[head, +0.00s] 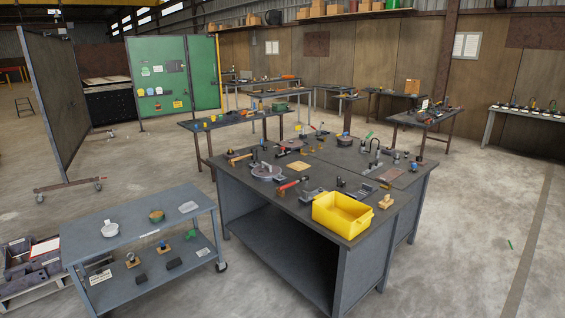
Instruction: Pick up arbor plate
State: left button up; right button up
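I cannot tell for certain which item is the arbor plate. A round grey plate (266,173) with an upright post lies on the left part of the dark workbench (290,224). A reddish round plate (292,144) lies farther back on the same bench, and another round piece (344,141) sits near its back edge. Neither of my grippers is in view.
A yellow bin (341,214) stands at the bench's front corner among small tools. A grey cart (143,232) with small parts stands to the left, with a gap of floor before the bench. Other tables (427,118) stand behind. Concrete floor (470,240) is open at right.

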aim_at(266, 170)
jog(key=i+j+u, duration=0.35)
jog(key=i, duration=0.65)
jog(key=i+u, duration=0.3)
jog(key=i, duration=0.7)
